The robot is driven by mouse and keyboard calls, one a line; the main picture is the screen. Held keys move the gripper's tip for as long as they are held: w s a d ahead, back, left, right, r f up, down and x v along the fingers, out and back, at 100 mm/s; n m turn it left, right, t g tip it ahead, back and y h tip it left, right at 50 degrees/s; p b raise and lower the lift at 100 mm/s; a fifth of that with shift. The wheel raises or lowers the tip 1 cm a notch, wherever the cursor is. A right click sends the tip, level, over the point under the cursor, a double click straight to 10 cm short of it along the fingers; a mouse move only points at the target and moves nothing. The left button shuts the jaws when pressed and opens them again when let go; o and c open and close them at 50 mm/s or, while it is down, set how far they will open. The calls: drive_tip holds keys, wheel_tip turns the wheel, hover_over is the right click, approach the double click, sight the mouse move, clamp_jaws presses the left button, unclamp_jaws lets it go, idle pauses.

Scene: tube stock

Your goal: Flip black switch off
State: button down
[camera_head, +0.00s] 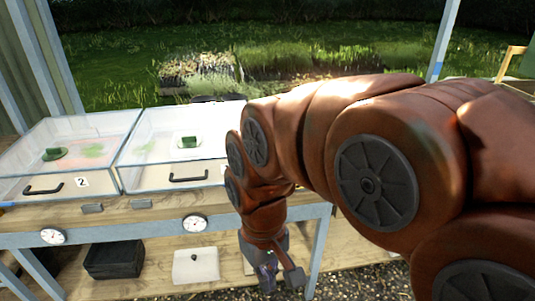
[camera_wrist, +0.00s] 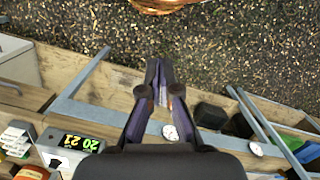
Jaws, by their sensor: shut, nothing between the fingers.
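My gripper (camera_head: 280,278) hangs below my arm in front of the table's front edge in the head view. In the wrist view my gripper (camera_wrist: 159,68) has its two fingers close together at the tips, with nothing between them. A white control box with green digits (camera_wrist: 80,143) stands at the lower left of the wrist view, to the left of the gripper and apart from it. A small dark part (camera_wrist: 56,163) shows on its face; I cannot tell whether it is the black switch or how it is set. My arm hides much of the table's right side in the head view.
Two clear-lidded boxes (camera_head: 70,122) with black handles stand on the table. Round dials (camera_head: 194,223) sit on its front rail. A black crate (camera_head: 114,259) and a white container (camera_head: 195,266) rest on the lower shelf. Gravel ground lies in front.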

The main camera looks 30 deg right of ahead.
drive_tip(key=w+d+r+m+t+b, duration=0.1)
drive_tip(key=w+d+r, duration=0.15)
drive_tip(key=w, duration=0.55)
drive_tip(key=w+d+r+t, duration=0.1)
drive_tip(key=w+d+r, duration=0.15)
drive_tip(key=w, duration=0.55)
drive_tip(key=w+d+r+m+t+b, duration=0.15)
drive_tip(key=w+d, duration=0.25)
drive_tip(key=w, duration=0.4)
drive_tip(key=w+d+m+t+h+b, duration=0.1)
drive_tip(key=w+d, duration=1.4)
drive_tip(key=d, duration=0.3)
drive_tip(key=shift+d+r+m, duration=0.35)
drive_tip(key=shift+d, duration=0.05)
drive_tip(key=shift+w, duration=0.1)
drive_tip(key=shift+f, duration=0.1)
drive_tip(key=p+x, duration=0.1)
drive_tip(key=x, duration=0.3)
drive_tip(key=p+x, duration=0.1)
drive_tip(key=x, duration=0.7)
drive_tip(key=shift+a+f+p, duration=0.3)
drive_tip(key=shift+f+p, duration=0.1)
drive_tip(key=shift+f, duration=0.05)
drive_tip(key=shift+a+f, duration=0.1)
drive_tip(key=shift+f, duration=0.4)
